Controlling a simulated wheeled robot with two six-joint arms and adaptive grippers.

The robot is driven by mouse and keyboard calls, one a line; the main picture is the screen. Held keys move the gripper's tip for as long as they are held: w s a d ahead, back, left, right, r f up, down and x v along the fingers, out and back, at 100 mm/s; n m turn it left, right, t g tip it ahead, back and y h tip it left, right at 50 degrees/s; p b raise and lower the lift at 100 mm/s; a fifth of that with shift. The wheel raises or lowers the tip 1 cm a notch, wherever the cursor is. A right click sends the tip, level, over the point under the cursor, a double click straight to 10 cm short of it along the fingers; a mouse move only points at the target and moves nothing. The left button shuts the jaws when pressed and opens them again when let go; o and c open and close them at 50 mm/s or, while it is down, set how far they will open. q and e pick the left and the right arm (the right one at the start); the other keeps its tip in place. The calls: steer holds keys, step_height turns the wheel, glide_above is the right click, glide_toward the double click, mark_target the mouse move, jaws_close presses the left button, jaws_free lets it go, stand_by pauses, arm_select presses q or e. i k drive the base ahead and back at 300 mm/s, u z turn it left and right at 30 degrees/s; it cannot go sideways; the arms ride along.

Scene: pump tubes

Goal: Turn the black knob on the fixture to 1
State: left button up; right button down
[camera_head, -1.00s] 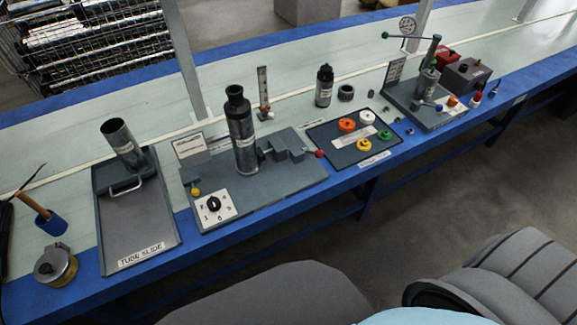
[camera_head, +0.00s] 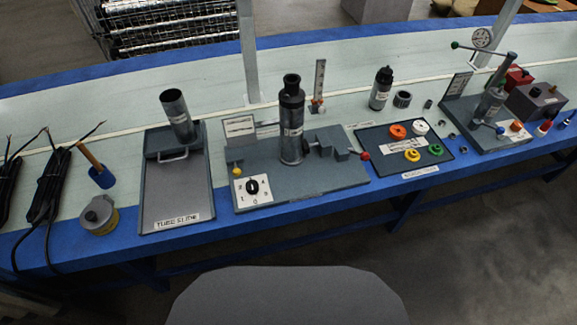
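The black knob (camera_head: 252,187) sits on a white dial plate (camera_head: 254,199) at the front left of the grey fixture (camera_head: 315,187). The plate carries small marks around the knob, with a 0 or similar at the bottom; which mark the knob points at is too small to tell. A dark upright cylinder (camera_head: 291,125) stands on the fixture. A yellow ball (camera_head: 237,170) is behind the dial, and a red ball (camera_head: 365,155) is at the fixture's right end. Neither of my grippers is in view.
A tray with coloured rings (camera_head: 385,152) and a lever press (camera_head: 490,105) stand to the right. A grey chair-like shape (camera_head: 287,295) is in front.

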mark_target(251, 186)
steer(key=z, duration=0.05)
steer(key=k, duration=0.5)
steer(key=z, duration=1.05)
steer(key=i, duration=1.1)
steer(key=u, duration=1.7)
